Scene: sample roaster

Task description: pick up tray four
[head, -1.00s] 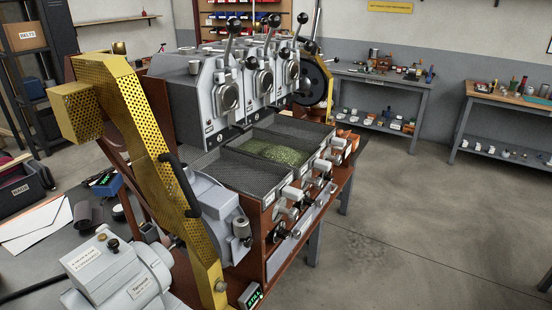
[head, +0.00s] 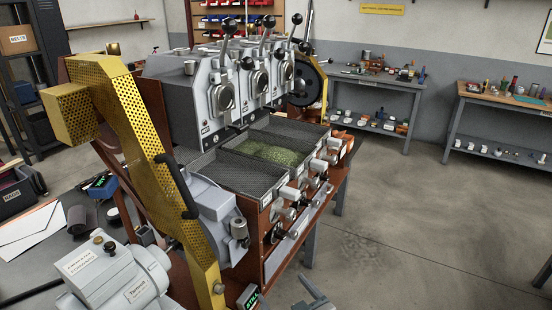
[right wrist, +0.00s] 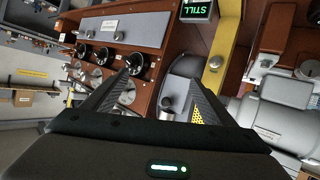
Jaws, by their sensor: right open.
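The roaster (head: 170,92) carries a row of dark mesh trays below its drums. The nearest tray (head: 240,172) looks empty, the middle tray (head: 268,151) holds green beans, and a far tray (head: 300,130) looks empty. I cannot read a number on any of them. My right gripper (head: 312,288) shows partly at the bottom edge, low in front of the roaster and apart from the trays. In the right wrist view my right gripper (right wrist: 160,98) is open and empty, facing the wooden front with its black knobs (right wrist: 134,62). My left gripper is out of view.
A yellow perforated guard (head: 150,150) and a grey motor (head: 120,275) stand on the left. A small display (head: 249,297) reads STILL. White tray handles and knobs stick out along the roaster's front. The floor (head: 420,220) to the right is clear. Workbenches stand behind.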

